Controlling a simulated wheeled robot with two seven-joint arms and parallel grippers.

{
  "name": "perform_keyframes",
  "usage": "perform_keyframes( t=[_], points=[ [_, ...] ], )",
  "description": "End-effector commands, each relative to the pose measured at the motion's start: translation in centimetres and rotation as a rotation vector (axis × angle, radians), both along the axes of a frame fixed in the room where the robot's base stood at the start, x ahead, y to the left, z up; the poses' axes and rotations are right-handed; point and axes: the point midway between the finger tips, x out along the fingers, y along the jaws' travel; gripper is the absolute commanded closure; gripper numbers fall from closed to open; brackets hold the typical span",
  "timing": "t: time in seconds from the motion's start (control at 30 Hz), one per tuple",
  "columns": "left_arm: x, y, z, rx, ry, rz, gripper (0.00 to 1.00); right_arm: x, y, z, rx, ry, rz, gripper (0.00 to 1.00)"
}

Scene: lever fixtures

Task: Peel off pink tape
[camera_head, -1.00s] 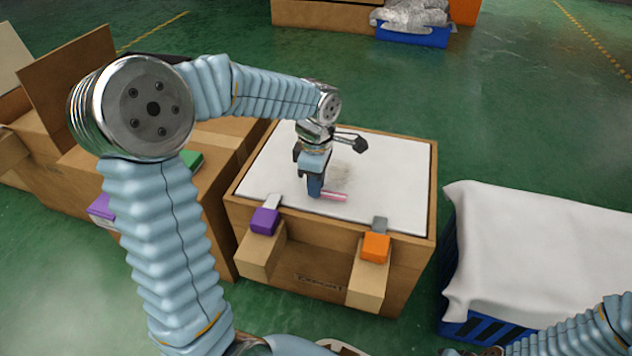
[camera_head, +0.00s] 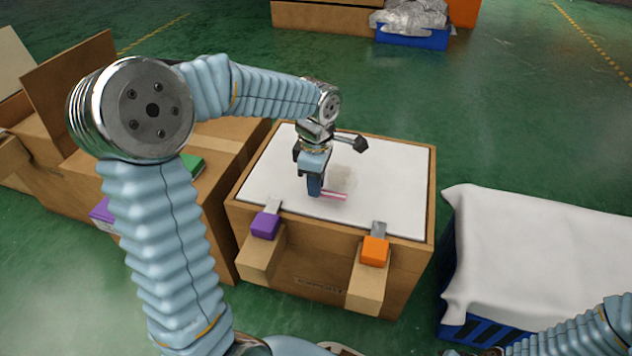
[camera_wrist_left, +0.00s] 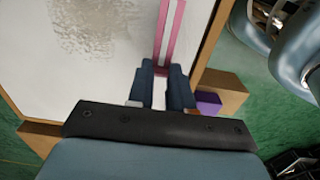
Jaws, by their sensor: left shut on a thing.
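The pink tape (camera_head: 334,195) is a short pink strip with a pale middle line on the white top of the wooden box. In the left wrist view the tape (camera_wrist_left: 170,35) runs up from between my fingertips. My left gripper (camera_head: 314,192) points down at the tape's left end. In the left wrist view its two blue fingers (camera_wrist_left: 163,75) are on either side of the strip's near end, shut on it. The fingers hide that end. My right gripper is not in view; only part of my right arm shows at the bottom right.
The box's white top (camera_head: 395,185) has a grey smudge beside the tape. A purple block (camera_head: 265,225) and an orange block (camera_head: 374,250) sit on the front ledges. A cloth-covered blue crate (camera_head: 540,255) stands to the right, with cardboard boxes (camera_head: 70,85) at the left.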

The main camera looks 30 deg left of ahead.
Motion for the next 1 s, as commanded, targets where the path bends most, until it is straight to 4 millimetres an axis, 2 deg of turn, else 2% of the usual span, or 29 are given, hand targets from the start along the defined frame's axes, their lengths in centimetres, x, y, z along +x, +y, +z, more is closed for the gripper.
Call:
perform_keyframes(
  t=[0.53,0.87,1.0],
  points=[
    [0.0,0.0,2.7,0.0,0.0,0.0,1.0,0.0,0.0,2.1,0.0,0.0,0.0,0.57],
    [0.0,0.0,2.7,0.0,0.0,-0.001,1.0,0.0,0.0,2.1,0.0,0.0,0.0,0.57],
    [0.1,-0.5,2.3,0.002,0.002,-0.103,1.0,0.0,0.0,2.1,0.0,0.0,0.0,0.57]
  ],
)
